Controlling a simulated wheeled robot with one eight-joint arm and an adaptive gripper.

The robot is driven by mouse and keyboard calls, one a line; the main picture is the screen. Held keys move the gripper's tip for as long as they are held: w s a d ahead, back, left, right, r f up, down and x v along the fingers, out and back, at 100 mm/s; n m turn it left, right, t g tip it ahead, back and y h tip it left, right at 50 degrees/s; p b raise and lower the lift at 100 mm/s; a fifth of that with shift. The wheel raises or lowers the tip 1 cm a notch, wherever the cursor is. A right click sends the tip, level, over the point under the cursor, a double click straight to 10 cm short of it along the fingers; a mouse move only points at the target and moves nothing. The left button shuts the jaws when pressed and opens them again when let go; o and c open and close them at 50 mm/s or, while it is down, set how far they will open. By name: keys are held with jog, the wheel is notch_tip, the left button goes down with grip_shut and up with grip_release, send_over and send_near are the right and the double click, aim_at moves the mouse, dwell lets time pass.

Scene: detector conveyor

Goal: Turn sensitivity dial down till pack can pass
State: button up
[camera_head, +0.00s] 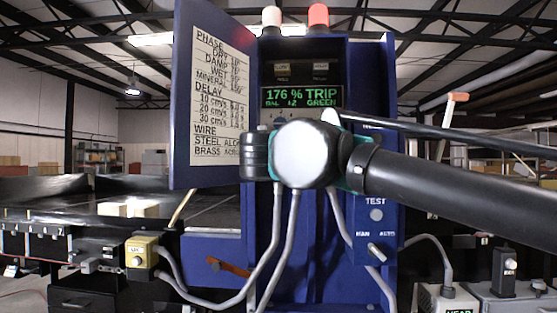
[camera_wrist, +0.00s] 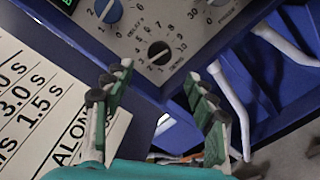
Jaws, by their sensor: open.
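A grey control panel (camera_wrist: 190,28) with dials fills the top of the wrist view. A black dial (camera_wrist: 158,52) with a number scale sits near its lower corner. A blue dial (camera_wrist: 108,10) is to its upper left. In the head view my wrist hides the dials and fingertips. The display (camera_head: 303,97) reads "176 % TRIP". A pale pack (camera_head: 143,208) is on the conveyor (camera_head: 75,215) at left.
The blue cabinet's open door (camera_head: 212,150), with a settings card, stands left of the panel. A red lamp (camera_head: 318,15) and a whitish lamp (camera_head: 271,17) top the cabinet (camera_head: 375,270). A yellow button box (camera_head: 141,257) and grey cables are lower left.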

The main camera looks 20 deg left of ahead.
jog(key=shift+v, duration=1.9)
